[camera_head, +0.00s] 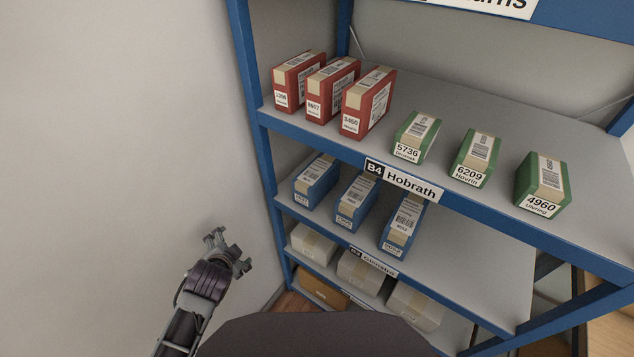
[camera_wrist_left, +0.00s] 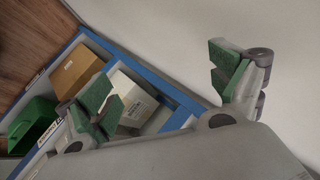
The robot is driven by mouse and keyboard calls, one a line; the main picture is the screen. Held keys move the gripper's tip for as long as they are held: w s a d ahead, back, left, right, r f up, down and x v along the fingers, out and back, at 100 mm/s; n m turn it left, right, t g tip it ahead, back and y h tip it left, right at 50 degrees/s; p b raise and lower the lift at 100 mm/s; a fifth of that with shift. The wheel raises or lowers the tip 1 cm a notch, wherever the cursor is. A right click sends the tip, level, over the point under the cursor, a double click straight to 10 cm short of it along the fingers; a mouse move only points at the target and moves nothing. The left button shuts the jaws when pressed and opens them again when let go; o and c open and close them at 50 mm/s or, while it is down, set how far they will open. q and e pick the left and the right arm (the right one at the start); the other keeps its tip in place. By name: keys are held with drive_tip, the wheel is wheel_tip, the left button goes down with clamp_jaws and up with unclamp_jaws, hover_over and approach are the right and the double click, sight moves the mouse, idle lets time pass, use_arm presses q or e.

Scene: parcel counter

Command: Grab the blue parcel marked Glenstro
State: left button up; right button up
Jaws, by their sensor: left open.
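Three blue parcels stand in a row on the middle shelf in the head view: a left one (camera_head: 317,182), a middle one (camera_head: 352,213) and a right one (camera_head: 396,238). Each has tan tape and white labels; the names on them are too small to read. The shelf-edge label (camera_head: 373,262) below them seems to read B3 Glenstro. My left gripper (camera_head: 229,251) is open and empty, left of the rack and apart from the parcels. Its spread fingers also show in the left wrist view (camera_wrist_left: 168,88), where no blue parcel is clear. My right gripper is out of view.
Red parcels (camera_head: 328,88) and green parcels (camera_head: 474,160) stand on the shelf above, labelled B4 Hobrath (camera_head: 400,181). White boxes (camera_head: 359,271) and a brown box (camera_head: 318,287) sit lower. A blue rack post (camera_head: 256,110) and the wall bound the left side.

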use_arm(q)
drive_tip(key=w+d+r+m+t+h, duration=0.25)
drive_tip(key=w+r+m+t, duration=0.2)
drive_tip(key=m, duration=0.25)
drive_tip(key=w+d+r+m+t+h, duration=0.1)
drive_tip(key=w+d+r+m+t, duration=0.2)
drive_tip(key=w+r+m, duration=0.35)
drive_tip(key=s+d+f+m+g+h, duration=0.2)
drive_tip(key=d+m+h, duration=0.6)
drive_tip(key=m, duration=1.1)
drive_tip(key=shift+s+d+m+h, duration=0.35)
drive_tip(key=shift+s+d, duration=0.05)
drive_tip(key=shift+d, duration=0.55)
